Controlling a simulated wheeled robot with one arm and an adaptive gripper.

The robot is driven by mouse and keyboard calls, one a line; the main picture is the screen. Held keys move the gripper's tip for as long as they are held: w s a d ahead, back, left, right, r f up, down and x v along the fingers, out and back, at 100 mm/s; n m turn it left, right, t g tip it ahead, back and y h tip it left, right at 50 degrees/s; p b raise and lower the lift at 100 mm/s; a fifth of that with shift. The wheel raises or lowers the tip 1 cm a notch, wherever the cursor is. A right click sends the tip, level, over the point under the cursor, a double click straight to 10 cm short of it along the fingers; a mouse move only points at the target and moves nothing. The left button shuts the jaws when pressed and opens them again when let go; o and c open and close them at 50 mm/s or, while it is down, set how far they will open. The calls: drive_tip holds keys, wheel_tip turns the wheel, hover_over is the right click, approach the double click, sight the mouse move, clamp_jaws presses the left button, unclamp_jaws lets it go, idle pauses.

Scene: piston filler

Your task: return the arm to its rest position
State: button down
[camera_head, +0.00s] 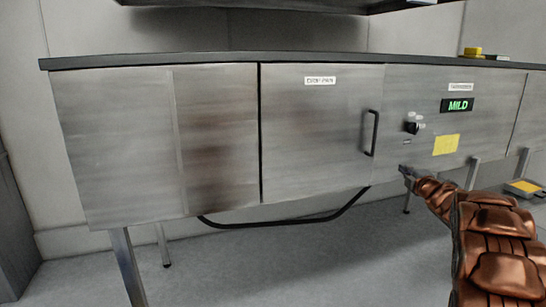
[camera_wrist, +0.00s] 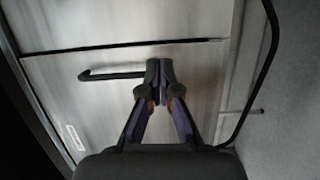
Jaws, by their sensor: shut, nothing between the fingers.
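My gripper (camera_head: 405,170) shows in the head view at the end of my brown arm, near the lower edge of the metal cabinet (camera_head: 120,140), to the right of and a little below the black door handle (camera_head: 373,133). In the wrist view my gripper (camera_wrist: 160,75) has its fingers together with nothing between them. The same handle (camera_wrist: 105,75) shows there to the left of the fingertips. Whether the fingers touch the cabinet front or handle, I cannot tell. The cabinet door (camera_head: 310,135) looks closed.
A control panel right of the door has a green "MILD" display (camera_head: 457,105), a dark knob (camera_head: 413,127) and a yellow note (camera_head: 446,145). A black cable (camera_head: 290,222) hangs under the cabinet. Metal legs (camera_head: 127,265) stand on the grey floor, which is open in front.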

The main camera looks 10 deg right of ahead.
drive_tip(key=s+a+f+m+g, duration=0.4)
drive_tip(key=s+a, duration=0.8)
drive_tip(key=s, duration=0.8)
drive_tip(key=s+a+f+m+g, duration=0.5)
drive_tip(key=s+a, duration=0.7)
drive_tip(key=s, duration=0.7)
drive_tip(key=s+a+f+m+g+y, duration=0.1)
drive_tip(key=s+a+f+m+g, duration=0.3)
drive_tip(key=s, duration=1.6)
drive_tip(key=a+m+g, duration=0.4)
drive_tip(key=a+g, duration=0.2)
drive_tip(key=a, duration=0.2)
drive_tip(key=shift+s+f+g+p, duration=0.3)
drive_tip(key=shift+f, duration=0.1)
